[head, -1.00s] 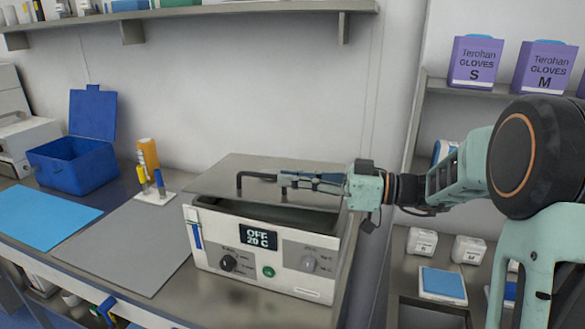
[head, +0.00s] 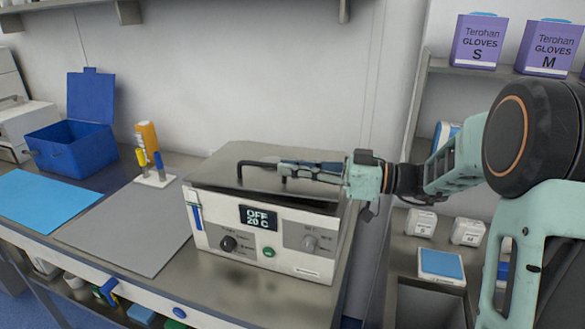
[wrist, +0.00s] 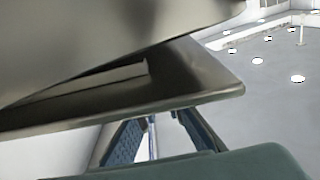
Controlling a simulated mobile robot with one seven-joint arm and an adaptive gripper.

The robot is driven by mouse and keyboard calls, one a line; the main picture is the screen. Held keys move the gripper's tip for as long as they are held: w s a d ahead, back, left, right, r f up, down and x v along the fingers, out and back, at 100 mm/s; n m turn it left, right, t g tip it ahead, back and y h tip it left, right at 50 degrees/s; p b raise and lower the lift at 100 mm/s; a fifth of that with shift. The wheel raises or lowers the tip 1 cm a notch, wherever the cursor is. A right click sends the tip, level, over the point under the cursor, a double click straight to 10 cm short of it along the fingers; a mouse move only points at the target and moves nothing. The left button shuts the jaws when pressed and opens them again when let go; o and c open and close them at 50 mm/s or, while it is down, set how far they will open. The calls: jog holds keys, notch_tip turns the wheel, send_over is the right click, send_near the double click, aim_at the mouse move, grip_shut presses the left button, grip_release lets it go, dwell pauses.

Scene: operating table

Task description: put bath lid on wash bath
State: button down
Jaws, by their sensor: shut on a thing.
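The wash bath (head: 268,240) is a white box with a display reading OFF 20 C, standing on the bench. The grey metal bath lid (head: 222,167) lies over the top of the bath and covers its opening in the head view. In the wrist view the lid (wrist: 205,75) fills the upper left, with its edge close to the fingers. My gripper (head: 285,170) is shut on the lid's black bar handle (head: 250,163), reaching in from the right. Whether the lid rests fully on the rim all round cannot be told.
A grey mat (head: 125,228), a blue mat (head: 35,210) and an open blue box (head: 72,150) are to the left. A small rack with coloured pens (head: 154,180) stands behind the grey mat. Shelves with glove boxes (head: 478,42) are at the right.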

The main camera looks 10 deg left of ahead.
jog(key=shift+f+b, duration=0.9)
jog(key=shift+b, duration=0.4)
jog(key=c, duration=2)
grip_release()
jog(key=shift+o, duration=0.2)
jog(key=d, duration=1.2)
jog(key=shift+s, duration=0.2)
